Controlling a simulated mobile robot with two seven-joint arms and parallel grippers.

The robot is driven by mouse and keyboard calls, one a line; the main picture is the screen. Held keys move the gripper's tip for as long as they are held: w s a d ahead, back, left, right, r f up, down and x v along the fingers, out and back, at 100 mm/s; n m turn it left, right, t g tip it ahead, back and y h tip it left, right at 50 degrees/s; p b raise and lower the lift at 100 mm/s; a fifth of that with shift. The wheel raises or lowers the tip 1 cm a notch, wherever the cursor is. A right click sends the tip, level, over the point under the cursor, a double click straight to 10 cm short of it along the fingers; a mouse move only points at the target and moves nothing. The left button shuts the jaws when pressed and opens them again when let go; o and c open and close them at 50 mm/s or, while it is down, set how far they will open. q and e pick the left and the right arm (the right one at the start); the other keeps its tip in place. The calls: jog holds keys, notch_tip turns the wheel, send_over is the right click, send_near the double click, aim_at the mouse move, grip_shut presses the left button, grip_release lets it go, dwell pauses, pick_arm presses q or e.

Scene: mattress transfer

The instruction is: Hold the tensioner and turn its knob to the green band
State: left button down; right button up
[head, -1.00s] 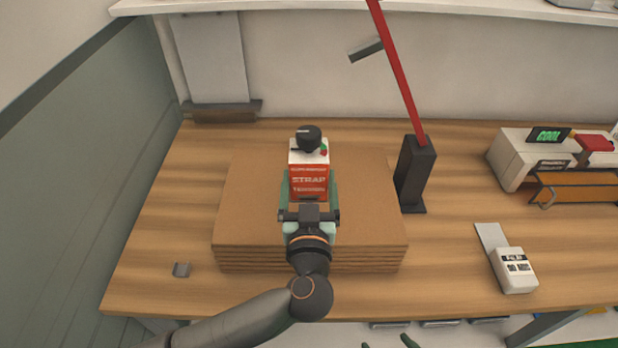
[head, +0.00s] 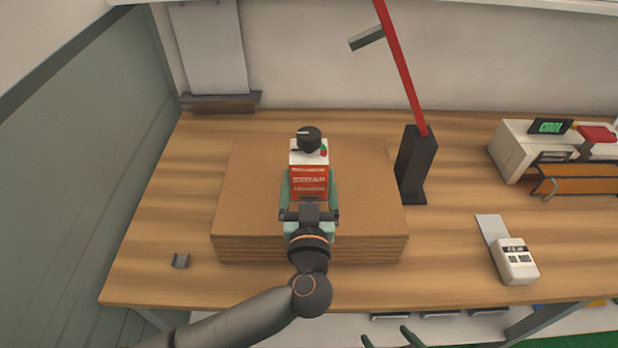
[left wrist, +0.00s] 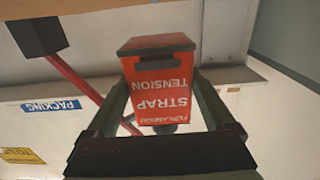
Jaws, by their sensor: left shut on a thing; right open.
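The strap tensioner (head: 309,183) is a red box with a white top and white lettering, above the cardboard stack. Its black knob (head: 309,139) sits on top with a pale pointer line. A small green patch and a red patch show at the knob's right; I cannot tell where the pointer stands on the bands. My left gripper (head: 309,190) is shut on the tensioner, one green finger on each side. In the left wrist view the tensioner (left wrist: 160,90) appears upside down between the fingers. My right gripper (head: 388,337) is open and empty at the bottom edge, only its fingertips showing.
The flat cardboard stack (head: 250,190) lies on the wooden table (head: 150,210). A black post (head: 414,165) with a red slanted arm (head: 400,65) stands right of it. A white device (head: 515,262) and a machine with a green screen (head: 549,127) are further right.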

aim_at(309, 199)
pick_arm(q)
jog(key=shift+f+b, duration=0.3)
jog(key=shift+f, duration=0.5)
jog(key=shift+f, duration=0.35)
jog(key=shift+f, duration=0.3)
jog(key=shift+f+b, duration=0.35)
jog(key=shift+b, duration=0.05)
jog(key=shift+f, duration=0.1)
